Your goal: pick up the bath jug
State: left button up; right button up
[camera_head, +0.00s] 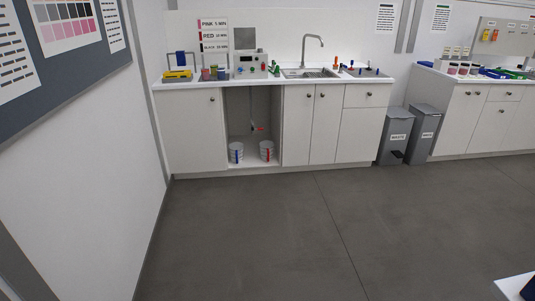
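I cannot tell for sure which thing is the bath jug. Two white tubs stand side by side on the floor of the open cabinet bay under the counter: one with a blue stripe (236,153) and one with a red stripe (267,151). A grey machine (249,67) stands on the counter above them, with small coloured jars (213,73) to its left. Neither of my grippers is in view.
The white counter (225,83) runs along the far wall, with a sink (310,73) and tap. Two grey bins (396,136) stand right of it, before a second counter (480,83). The grey floor (260,230) is clear. A white surface edge (508,287) shows at bottom right.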

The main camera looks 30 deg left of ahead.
aim_at(266, 146)
jog(key=i+j+u, duration=0.3)
jog(key=i+j, duration=0.2)
jog(key=i, duration=0.35)
jog(key=i+j+u, duration=0.35)
jog(key=i, duration=0.5)
jog(key=i+u, duration=0.3)
jog(key=i, duration=0.55)
